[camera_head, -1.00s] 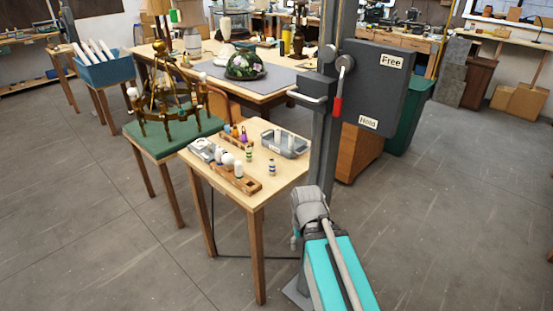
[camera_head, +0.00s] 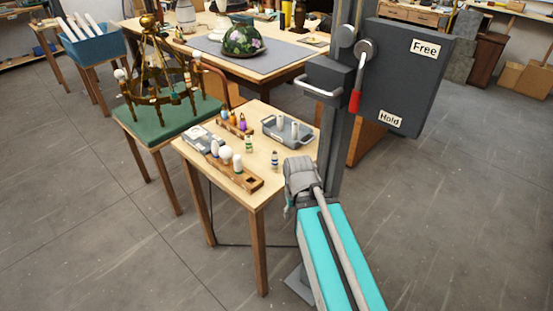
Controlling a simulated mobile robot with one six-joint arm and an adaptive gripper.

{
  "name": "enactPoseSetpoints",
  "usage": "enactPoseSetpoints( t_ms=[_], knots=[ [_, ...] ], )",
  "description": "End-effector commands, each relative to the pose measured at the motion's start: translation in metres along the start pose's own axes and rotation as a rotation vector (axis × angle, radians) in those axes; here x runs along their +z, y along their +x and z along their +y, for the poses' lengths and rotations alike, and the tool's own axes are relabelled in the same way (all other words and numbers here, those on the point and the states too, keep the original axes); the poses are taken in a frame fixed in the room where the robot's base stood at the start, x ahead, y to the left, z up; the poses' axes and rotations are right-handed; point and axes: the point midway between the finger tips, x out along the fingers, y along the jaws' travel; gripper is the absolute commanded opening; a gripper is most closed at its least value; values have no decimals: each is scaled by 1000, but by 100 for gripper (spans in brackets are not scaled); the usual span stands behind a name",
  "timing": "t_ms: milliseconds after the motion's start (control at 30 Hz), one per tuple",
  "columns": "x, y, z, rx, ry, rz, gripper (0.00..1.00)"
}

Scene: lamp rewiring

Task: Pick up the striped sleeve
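Two small banded cylinders stand upright on the small wooden table (camera_head: 222,160). One with dark blue and white bands (camera_head: 274,160) is near the table's right side, left of my arm. The other, with green and white bands (camera_head: 248,145), is a little behind and to its left. Both are small in the picture, and I cannot tell for sure which is the striped sleeve. My teal and grey arm reaches up from the lower right, its grey end at the table's right edge. No gripper fingers show.
A wooden rack (camera_head: 240,175) with white pieces, a grey tray (camera_head: 288,131) with white cylinders and a small rack of coloured pieces (camera_head: 236,124) share the table. A brass chandelier frame (camera_head: 160,95) stands left. A post with a Free/Hold box (camera_head: 402,75) rises behind my arm.

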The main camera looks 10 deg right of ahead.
Motion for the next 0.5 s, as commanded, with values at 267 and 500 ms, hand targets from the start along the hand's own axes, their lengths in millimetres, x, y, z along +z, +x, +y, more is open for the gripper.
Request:
enactPoseSetpoints(
  t_ms=[267,500],
  knots=[
    [-1,0,0,0,-3,0,76],
    [-19,-9,-8,0,-94,0,78]
  ],
)
